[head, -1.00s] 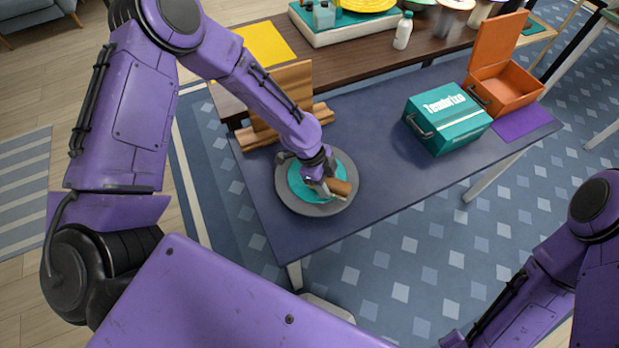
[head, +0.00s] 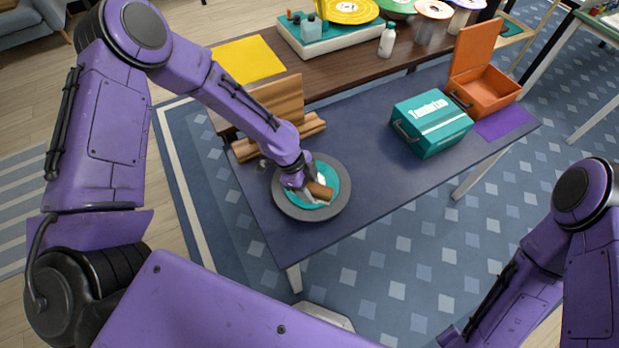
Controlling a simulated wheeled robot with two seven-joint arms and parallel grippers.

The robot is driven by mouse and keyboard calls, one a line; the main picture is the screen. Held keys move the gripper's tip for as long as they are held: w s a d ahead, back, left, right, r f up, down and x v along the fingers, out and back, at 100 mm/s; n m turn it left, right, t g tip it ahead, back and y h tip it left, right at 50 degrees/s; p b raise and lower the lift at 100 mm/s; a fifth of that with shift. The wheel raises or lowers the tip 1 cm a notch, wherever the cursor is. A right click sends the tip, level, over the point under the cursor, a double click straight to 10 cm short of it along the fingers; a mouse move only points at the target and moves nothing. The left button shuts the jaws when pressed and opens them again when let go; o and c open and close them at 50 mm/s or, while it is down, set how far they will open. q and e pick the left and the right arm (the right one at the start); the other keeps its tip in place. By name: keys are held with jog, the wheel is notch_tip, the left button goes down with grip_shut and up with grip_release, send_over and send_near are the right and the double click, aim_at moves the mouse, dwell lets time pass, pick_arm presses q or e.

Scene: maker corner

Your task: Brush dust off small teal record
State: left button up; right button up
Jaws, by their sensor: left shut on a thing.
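The small teal record (head: 328,172) lies flat on a round grey platter (head: 341,206) near the left end of the dark table. My left gripper (head: 303,189) is over the record and shut on a brush (head: 319,191) with a brown wooden handle. The brush is low over the right-hand part of the record; its bristles are mostly hidden, so I cannot tell whether they touch. The gripper and forearm cover part of the record. My right forearm shows at the lower right, but its gripper is out of view.
A wooden stand (head: 280,105) is just behind the platter. A teal case (head: 430,125), an open orange box (head: 485,92) and a purple sheet (head: 504,122) are to the right. A turntable (head: 325,45) and white bottle (head: 387,40) stand behind. The table's middle is clear.

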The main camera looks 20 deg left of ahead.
pick_arm(q)
jog(key=shift+r+p, duration=0.75)
jog(key=shift+r, duration=0.5)
